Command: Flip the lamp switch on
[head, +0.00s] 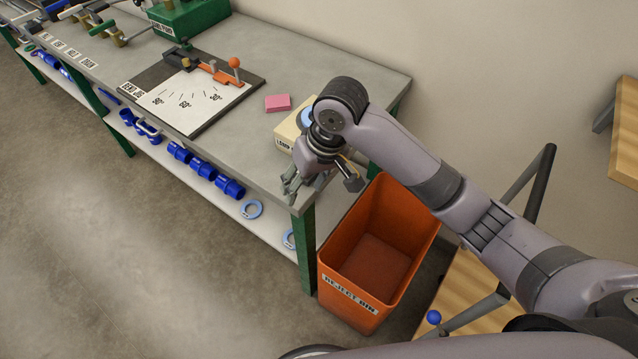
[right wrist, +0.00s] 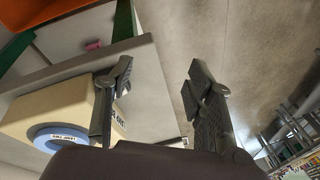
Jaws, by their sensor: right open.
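A cream box (head: 284,134) with a partly readable "LAMP" label sits near the table's right end. Its top is mostly hidden behind my right wrist, with a bit of blue showing. In the right wrist view the box (right wrist: 55,108) is at the left, with a blue ring (right wrist: 60,138) on one face. I cannot make out the switch lever or its position. My right gripper (head: 305,187) is beside the box at the table's front right corner. In the right wrist view its fingers (right wrist: 158,80) are apart, with nothing between them. My left gripper is out of view.
An orange reject bin (head: 345,262) stands below the table's right end, under my right arm. A pink block (head: 278,103) and a bend jig board (head: 190,100) lie on the table (head: 330,62). Blue fittings (head: 203,168) fill the lower shelf. Floor in front is clear.

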